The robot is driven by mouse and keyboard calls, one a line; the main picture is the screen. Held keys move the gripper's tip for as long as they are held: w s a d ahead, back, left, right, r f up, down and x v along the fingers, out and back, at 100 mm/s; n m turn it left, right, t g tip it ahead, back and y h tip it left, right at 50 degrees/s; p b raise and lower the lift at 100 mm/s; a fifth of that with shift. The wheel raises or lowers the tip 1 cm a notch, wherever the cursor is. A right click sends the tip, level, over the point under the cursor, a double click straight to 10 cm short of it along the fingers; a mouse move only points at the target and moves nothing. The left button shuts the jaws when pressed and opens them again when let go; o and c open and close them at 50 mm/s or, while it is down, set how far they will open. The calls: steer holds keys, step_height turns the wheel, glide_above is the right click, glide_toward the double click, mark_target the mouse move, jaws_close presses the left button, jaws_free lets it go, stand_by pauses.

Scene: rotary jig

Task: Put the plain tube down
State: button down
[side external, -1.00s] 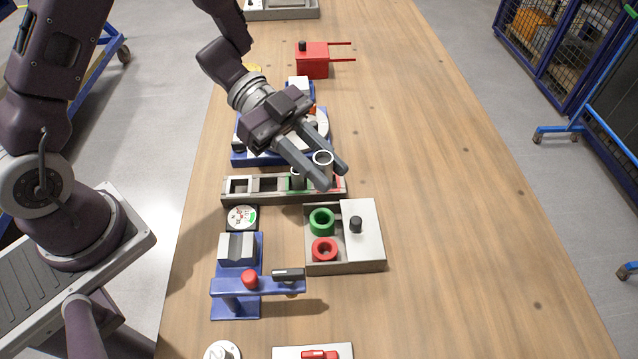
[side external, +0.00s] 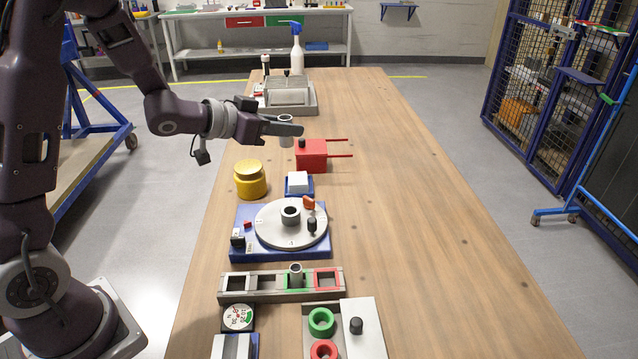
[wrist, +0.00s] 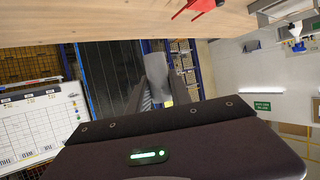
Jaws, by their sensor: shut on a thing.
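My gripper (side external: 284,129) is shut on a plain grey tube (side external: 286,139), held upright in the air beyond the turntable and behind the red box. The wrist view shows the grey tube (wrist: 157,75) beside the fingers, partly hidden. Another grey tube (side external: 295,274) stands in the green-framed compartment of the slotted rack (side external: 256,297). The red-framed compartment and the two to the left of the green one look empty. The round turntable (side external: 268,232) on its blue base carries a dark grey ring, a black knob and an orange-red piece.
The red box (side external: 312,158) with two rods is close to the held tube. A yellow cylinder (side external: 250,180) and a white block (side external: 298,181) stand nearer. A grey fixture (side external: 288,109) and a spray bottle (side external: 297,55) are farther back. The table's right half is clear.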

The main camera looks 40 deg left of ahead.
steer(key=w+a+n+g+y, duration=0.1)
steer(key=w+a+n+y, duration=0.2)
steer(key=w, duration=0.8)
steer(key=w+a+n+y, duration=0.2)
steer(key=w+n+y, duration=0.25)
steer(key=w, duration=0.55)
steer(key=w+d+f+y, duration=0.1)
steer(key=f, duration=0.6)
steer(key=w+d+f+n+g+y, duration=0.1)
steer(key=d+f, duration=0.1)
steer(key=f, duration=0.5)
steer(key=w+d+f+n+y, duration=0.1)
steer(key=w+d+f, duration=0.1)
steer(key=f, duration=0.5)
steer(key=shift+f+g, duration=0.25)
steer(key=shift+g, duration=0.05)
steer(key=shift+f, duration=0.1)
steer(key=c, duration=1.2)
jaws_free()
steer(key=shift+f, duration=0.1)
steer(key=shift+o, duration=0.2)
